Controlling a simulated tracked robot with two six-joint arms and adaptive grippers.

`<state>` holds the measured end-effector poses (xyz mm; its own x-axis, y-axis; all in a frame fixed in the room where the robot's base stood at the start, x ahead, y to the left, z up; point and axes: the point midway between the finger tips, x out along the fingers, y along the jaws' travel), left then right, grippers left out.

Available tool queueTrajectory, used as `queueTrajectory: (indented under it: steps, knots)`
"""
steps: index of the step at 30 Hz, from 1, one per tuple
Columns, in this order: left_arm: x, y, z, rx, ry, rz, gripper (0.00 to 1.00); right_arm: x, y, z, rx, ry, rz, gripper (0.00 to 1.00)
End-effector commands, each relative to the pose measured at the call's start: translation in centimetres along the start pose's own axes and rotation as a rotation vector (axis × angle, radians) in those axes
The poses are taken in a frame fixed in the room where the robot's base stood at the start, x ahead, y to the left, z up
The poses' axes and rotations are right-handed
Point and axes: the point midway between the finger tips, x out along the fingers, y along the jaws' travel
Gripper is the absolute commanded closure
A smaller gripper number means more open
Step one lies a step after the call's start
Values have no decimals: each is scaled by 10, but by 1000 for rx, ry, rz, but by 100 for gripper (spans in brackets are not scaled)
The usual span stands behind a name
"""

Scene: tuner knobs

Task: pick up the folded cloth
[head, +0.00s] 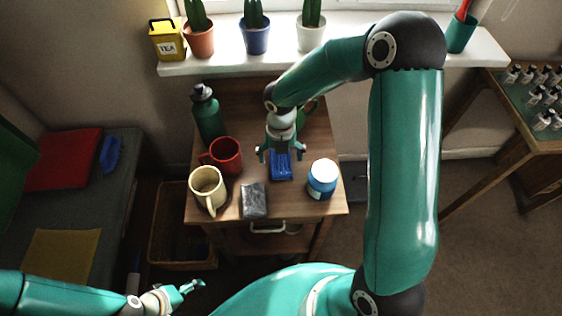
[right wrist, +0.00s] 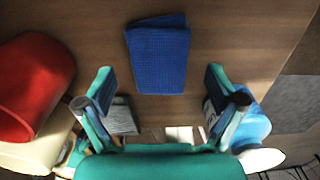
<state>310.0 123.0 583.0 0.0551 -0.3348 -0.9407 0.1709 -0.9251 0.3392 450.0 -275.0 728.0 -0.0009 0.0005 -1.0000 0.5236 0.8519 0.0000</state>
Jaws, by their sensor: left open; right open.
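The folded cloth is blue and lies flat on the small wooden table. It shows in the head view (head: 281,167) just beyond my right gripper's fingers, and in the right wrist view (right wrist: 158,55) at the upper middle. My left gripper (head: 192,288) is open and empty at the lower left, away from the table.
On the table (head: 232,104) stand a red mug (head: 226,157), a cream mug (head: 207,187), a green bottle (head: 208,115), a blue jar with a white lid (head: 322,180) and a grey packet (head: 254,201). A windowsill (head: 350,54) with potted cacti is behind.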

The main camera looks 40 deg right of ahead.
Motion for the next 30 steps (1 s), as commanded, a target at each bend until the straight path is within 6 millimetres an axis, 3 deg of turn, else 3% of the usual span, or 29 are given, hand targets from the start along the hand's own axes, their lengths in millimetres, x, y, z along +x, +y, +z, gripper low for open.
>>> queueTrajectory:
  steps: [4,12,23,30]
  knots:
    - [3,-1,0,0,0,0,12,18,0,0,0,1,-1,6]
    - [3,-1,0,0,0,0,12,20,0,0,0,0,0,6]
    - [3,-1,0,0,0,0,12,20,0,0,0,0,0,65]
    - [3,-1,0,0,0,0,12,19,0,0,0,-1,0,66]
